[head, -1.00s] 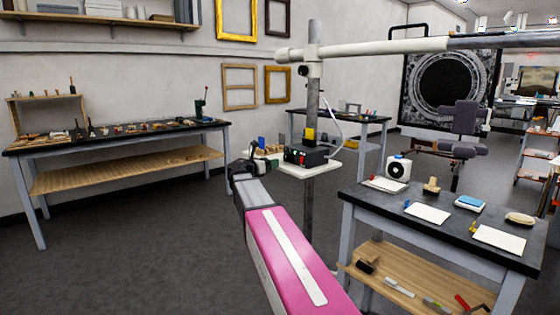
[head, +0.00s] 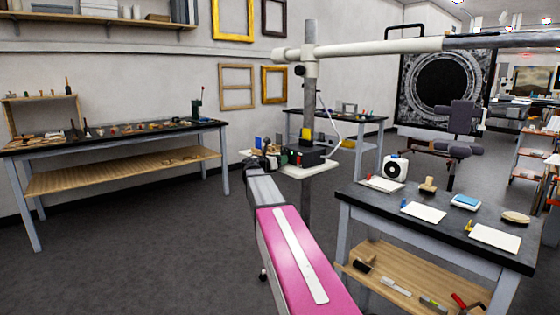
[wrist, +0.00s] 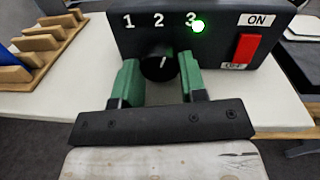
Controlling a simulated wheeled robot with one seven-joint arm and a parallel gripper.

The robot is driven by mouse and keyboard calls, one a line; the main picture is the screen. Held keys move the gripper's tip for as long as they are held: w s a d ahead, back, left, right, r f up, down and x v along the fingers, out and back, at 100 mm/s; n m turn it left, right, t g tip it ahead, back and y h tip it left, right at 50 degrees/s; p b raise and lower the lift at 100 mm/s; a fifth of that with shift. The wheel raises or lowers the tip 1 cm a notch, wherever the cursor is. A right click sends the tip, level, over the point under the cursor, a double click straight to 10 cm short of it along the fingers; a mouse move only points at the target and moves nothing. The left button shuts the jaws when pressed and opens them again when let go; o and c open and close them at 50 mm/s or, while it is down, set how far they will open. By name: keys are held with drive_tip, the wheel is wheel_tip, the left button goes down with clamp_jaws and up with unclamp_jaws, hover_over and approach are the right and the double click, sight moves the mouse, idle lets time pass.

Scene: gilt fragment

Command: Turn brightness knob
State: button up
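The brightness knob (wrist: 160,66) is a round black dial with a white pointer mark, on the front of a black control box (wrist: 115,38). The pointer stands nearly upright, leaning slightly right, below the numbers 1, 2 and 3. A green light glows by the 3. My gripper (wrist: 158,78) has green fingers, one on each side of the knob, with space between them. I cannot tell whether either finger touches it. In the head view the box (head: 308,154) sits on a pole-mounted shelf; my arm hides the knob there.
A red ON/OFF switch (wrist: 245,48) is right of the knob. A wooden rack (wrist: 45,45) stands left of the box on the white shelf (wrist: 75,100). In the head view, a dark-topped workbench (head: 450,215) stands to the right. Open floor (head: 130,240) lies to the left.

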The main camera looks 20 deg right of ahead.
drive_tip(key=c, duration=0.3)
drive_tip(key=shift+m, duration=1.6)
drive_tip(key=o, duration=0.9)
drive_tip(key=v, duration=1)
drive_tip(key=shift+a+f, duration=0.15)
drive_tip(key=shift+a, duration=0.25)
drive_tip(key=shift+s, duration=0.15)
